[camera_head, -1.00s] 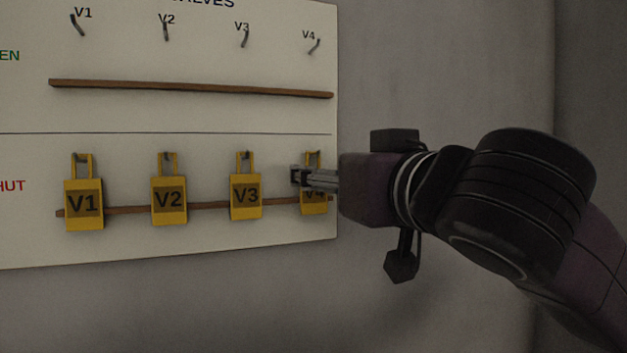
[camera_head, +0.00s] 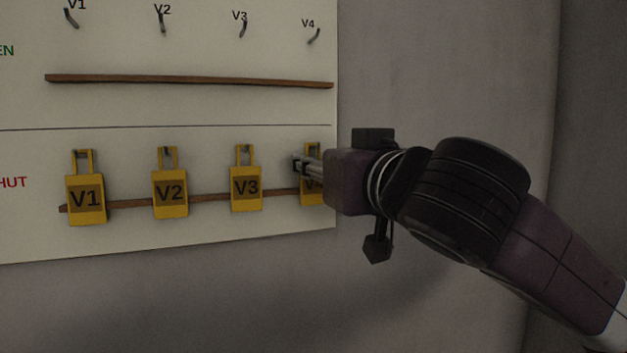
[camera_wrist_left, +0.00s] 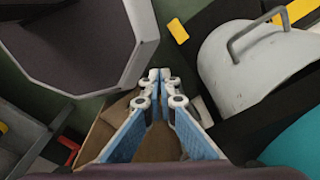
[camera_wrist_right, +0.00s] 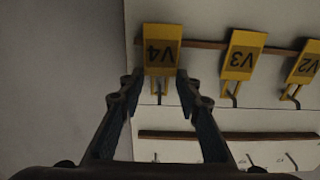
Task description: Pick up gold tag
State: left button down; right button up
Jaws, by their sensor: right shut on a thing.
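Several gold tags hang from hooks in the lower row of a white board. They are the V1 tag (camera_head: 86,212), V2 tag (camera_head: 170,208), V3 tag (camera_head: 246,200) and V4 tag (camera_head: 312,197). My right gripper (camera_head: 303,165) is at the V4 tag, partly covering it in the head view. In the right wrist view the V4 tag (camera_wrist_right: 160,54) sits between the fingertips (camera_wrist_right: 158,86), and the gripper is shut on it near its loop end. The tag's loop is still by its hook. My left gripper (camera_wrist_left: 159,76) is shut and empty, away from the board.
The board (camera_head: 190,105) has an upper row of bare hooks and two wooden strips (camera_head: 190,82). Plain grey wall (camera_head: 440,70) lies to the right. The left wrist view shows a grey rounded object with a handle (camera_wrist_left: 250,65) and a dark panel close by.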

jog(key=s+d+r+b, duration=0.2)
jog(key=s+r, duration=0.2)
jog(key=s, duration=0.2)
jog(key=s+d+r+b, duration=0.3)
jog(key=s+r, duration=0.1)
jog(key=s, duration=0.3)
jog(key=shift+d, duration=0.15)
dwell(0.5)
